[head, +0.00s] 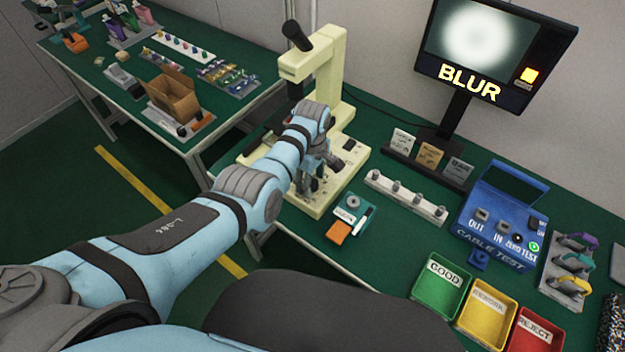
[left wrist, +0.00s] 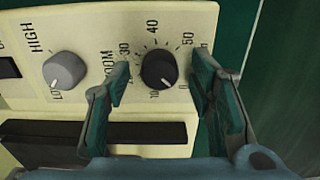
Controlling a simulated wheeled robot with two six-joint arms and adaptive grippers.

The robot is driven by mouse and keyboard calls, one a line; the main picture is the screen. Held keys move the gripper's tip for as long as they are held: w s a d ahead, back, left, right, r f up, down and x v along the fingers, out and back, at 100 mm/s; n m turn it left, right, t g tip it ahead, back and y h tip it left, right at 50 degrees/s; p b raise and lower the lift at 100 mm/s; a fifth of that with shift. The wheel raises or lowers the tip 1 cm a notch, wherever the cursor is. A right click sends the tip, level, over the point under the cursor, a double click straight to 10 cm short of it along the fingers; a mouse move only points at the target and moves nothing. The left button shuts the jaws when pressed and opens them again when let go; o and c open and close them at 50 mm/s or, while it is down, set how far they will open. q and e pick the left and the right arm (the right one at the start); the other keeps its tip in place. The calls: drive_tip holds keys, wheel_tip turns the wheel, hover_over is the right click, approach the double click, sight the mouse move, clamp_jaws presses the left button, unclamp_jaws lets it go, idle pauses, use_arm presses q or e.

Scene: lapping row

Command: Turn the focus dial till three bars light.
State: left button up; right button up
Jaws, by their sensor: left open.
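A cream microscope (head: 322,70) stands on the green bench with its base under my left gripper (head: 318,182). In the left wrist view, a black dial (left wrist: 159,69) with a numbered scale sits on the cream panel. A partly hidden word beside it seems to end in "OOM"; I see no "FOCUS" label. My left gripper (left wrist: 163,75) is open, one finger at each side of this dial, with no clear contact. A grey knob (left wrist: 65,71) marked HIGH and LO is to the left. The monitor (head: 490,50) shows a blurred white spot, "BLUR" and one lit yellow block (head: 529,76).
A small teal device with an orange part (head: 340,231) lies just right of the microscope base. A white strip of posts (head: 405,198), a blue cable tester (head: 495,222) and green, yellow and red trays (head: 420,303) stand farther right. Another bench is at the left.

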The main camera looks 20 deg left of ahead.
use_arm(q)
drive_tip(key=c, duration=1.2)
drive_tip(key=shift+o, duration=0.2)
